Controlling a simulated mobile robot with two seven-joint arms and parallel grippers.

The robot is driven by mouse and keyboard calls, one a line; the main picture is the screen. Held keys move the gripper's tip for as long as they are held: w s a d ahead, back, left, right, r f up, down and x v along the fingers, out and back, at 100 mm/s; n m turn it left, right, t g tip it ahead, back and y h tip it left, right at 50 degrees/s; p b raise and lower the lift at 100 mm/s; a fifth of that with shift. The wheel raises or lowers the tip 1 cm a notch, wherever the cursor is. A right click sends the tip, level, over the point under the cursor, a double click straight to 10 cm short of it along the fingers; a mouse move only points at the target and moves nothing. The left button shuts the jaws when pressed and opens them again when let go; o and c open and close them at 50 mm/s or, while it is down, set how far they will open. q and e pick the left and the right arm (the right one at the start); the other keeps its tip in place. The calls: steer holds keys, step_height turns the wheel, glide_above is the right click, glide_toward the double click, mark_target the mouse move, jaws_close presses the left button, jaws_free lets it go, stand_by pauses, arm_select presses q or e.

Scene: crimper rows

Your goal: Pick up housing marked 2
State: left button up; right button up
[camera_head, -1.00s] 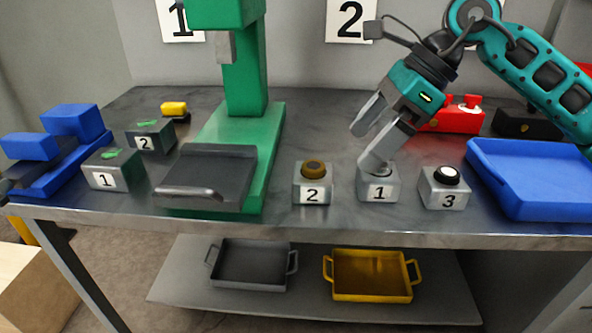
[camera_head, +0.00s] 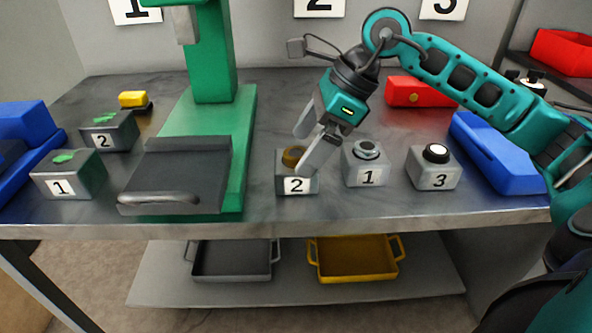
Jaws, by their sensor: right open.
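A grey block marked 2 (camera_head: 283,172) with a round brown top (camera_head: 292,157) stands near the front of the table, left of the block marked 1 (camera_head: 361,171). My right gripper (camera_head: 300,154) is open. Its fingers slant down to the left over the block marked 2. One finger passes in front of the right part of the block and its top, and the other ends just above and behind the top. I cannot tell if either touches. Another block marked 2 (camera_head: 110,136), with a green patch on top, stands at the left. My left gripper is not in view.
A block marked 3 (camera_head: 433,173) stands right of block 1. A green press (camera_head: 228,150) with a dark plate stands to the left. A blue tray (camera_head: 495,150) and a red box (camera_head: 415,92) lie to the right. A green-patched block 1 (camera_head: 67,180) is at the left.

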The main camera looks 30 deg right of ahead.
mark_target(302, 153)
steer(key=x, duration=0.4)
steer(key=shift+a, duration=0.1)
steer(key=shift+s, duration=0.1)
steer(key=shift+c, duration=0.5)
